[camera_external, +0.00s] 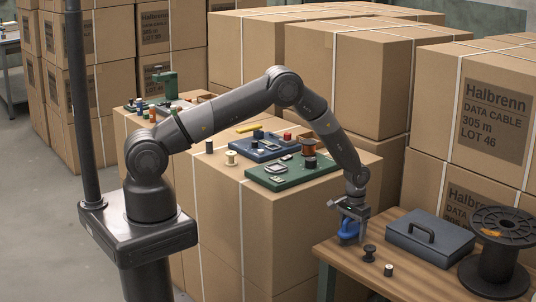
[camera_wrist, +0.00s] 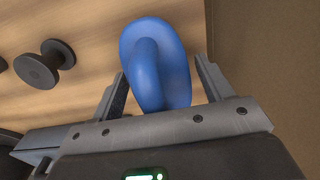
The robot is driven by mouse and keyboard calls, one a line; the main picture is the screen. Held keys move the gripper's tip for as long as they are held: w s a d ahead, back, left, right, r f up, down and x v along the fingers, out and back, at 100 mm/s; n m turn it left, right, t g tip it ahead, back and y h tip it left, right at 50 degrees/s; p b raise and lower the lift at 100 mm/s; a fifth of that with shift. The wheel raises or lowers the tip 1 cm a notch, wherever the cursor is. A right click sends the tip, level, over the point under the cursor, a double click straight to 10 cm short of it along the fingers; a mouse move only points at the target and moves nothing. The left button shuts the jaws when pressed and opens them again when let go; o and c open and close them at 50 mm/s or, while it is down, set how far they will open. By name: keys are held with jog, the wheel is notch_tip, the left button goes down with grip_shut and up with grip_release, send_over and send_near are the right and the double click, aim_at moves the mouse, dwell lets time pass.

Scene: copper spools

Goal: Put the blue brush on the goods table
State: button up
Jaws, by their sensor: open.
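The blue brush (camera_external: 348,231) is at the left end of the wooden table (camera_external: 345,262), which I take to be the goods table. My gripper (camera_external: 350,214) is directly above it, pointing down. In the wrist view the blue brush (camera_wrist: 158,62) shows as a smooth rounded blue body between the two fingers of my gripper (camera_wrist: 162,80). The fingers are open, with a gap visible on the right side. The brush seems to rest on the wood; its underside is hidden.
A grey cash box (camera_external: 430,238) and a large black reel (camera_external: 497,245) are further right. Cartons (camera_external: 340,75) rise behind; a carton stack with a green tray (camera_external: 285,180) stands left.

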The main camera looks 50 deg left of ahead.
notch_tip(320, 180, up, 12)
jog(key=shift+r, duration=0.1)
jog(key=s+a+r+t, duration=0.1)
jog(key=s+a+r, duration=0.3)
jog(key=r, duration=0.5)
jog(key=s+a+r+t, duration=0.1)
jog(key=s+a+r, duration=0.3)
jog(key=r, duration=0.5)
jog(key=s+a+r+t, duration=0.1)
jog(key=s+a+r, duration=0.3)
jog(key=r, duration=0.6)
jog(key=s+a+r+t, duration=0.1)
jog(key=s+a+r, duration=0.1)
jog(key=s, duration=0.6)
jog(key=s+a+r, duration=0.3)
jog(key=s+a, duration=0.2)
jog(key=s, duration=0.3)
jog(key=s+a+r+t, duration=0.1)
jog(key=s+a, duration=0.3)
jog(key=s, duration=0.5)
jog(key=shift+r+t, duration=0.3)
jog(key=shift+r, duration=0.4)
